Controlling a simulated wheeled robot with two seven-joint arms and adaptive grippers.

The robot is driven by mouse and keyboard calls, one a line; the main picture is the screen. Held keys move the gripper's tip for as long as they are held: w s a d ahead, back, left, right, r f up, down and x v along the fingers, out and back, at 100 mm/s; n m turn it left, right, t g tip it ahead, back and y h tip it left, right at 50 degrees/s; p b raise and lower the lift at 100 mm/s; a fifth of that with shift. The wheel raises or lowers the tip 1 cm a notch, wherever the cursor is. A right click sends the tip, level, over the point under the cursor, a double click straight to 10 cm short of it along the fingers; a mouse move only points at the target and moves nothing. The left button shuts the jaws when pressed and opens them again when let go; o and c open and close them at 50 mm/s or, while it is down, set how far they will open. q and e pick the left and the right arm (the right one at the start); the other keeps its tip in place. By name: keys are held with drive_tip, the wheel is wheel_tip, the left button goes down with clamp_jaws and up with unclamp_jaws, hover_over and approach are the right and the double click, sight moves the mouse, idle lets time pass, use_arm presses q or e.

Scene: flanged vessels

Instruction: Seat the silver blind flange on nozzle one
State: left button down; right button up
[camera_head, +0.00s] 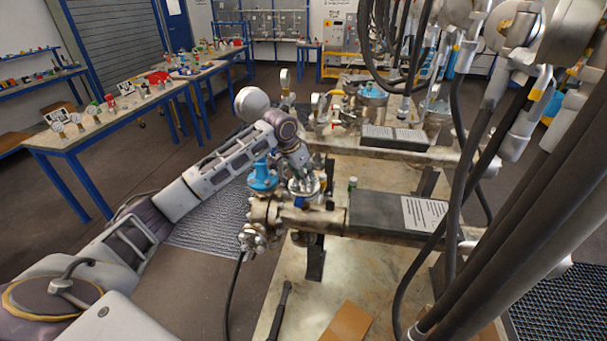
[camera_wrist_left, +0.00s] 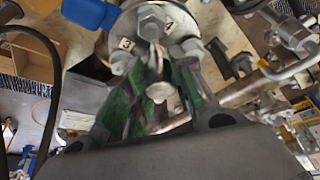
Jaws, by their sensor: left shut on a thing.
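My left gripper (camera_head: 306,182) is at the upright nozzle in the middle of the pipework and points down at it. A silver flange (camera_head: 301,187) shows at its fingertips, low over or on the nozzle; I cannot tell whether a gap is left. In the left wrist view, the gripper (camera_wrist_left: 158,95) has green-lined fingers shut on a small silver part, seemingly of the flange. A round silver face (camera_wrist_left: 150,22) with hex bolts and number marks lies just beyond. The fingers hide much of the flange. No label reading nozzle one is legible. My right gripper is not in view.
A blue flanged fitting (camera_head: 263,177) stands close left of the nozzle. A bolted pipe end (camera_head: 252,240) is below left. A dark box with a printed sheet (camera_head: 392,212) sits right. Thick black hoses (camera_head: 470,150) crowd the right side. Benches with small parts (camera_head: 110,108) stand at the left.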

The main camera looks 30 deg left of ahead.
use_arm(q)
drive_tip(key=shift+r, duration=0.2)
drive_tip(key=c, duration=1.1)
unclamp_jaws()
drive_tip(key=shift+o, duration=0.3)
drive_tip(key=shift+s+f, duration=0.1)
drive_tip(key=shift+f, duration=0.15)
drive_tip(key=o, duration=0.4)
drive_tip(key=shift+r, duration=0.25)
drive_tip(key=shift+r, duration=3.4)
drive_tip(key=shift+f, duration=0.1)
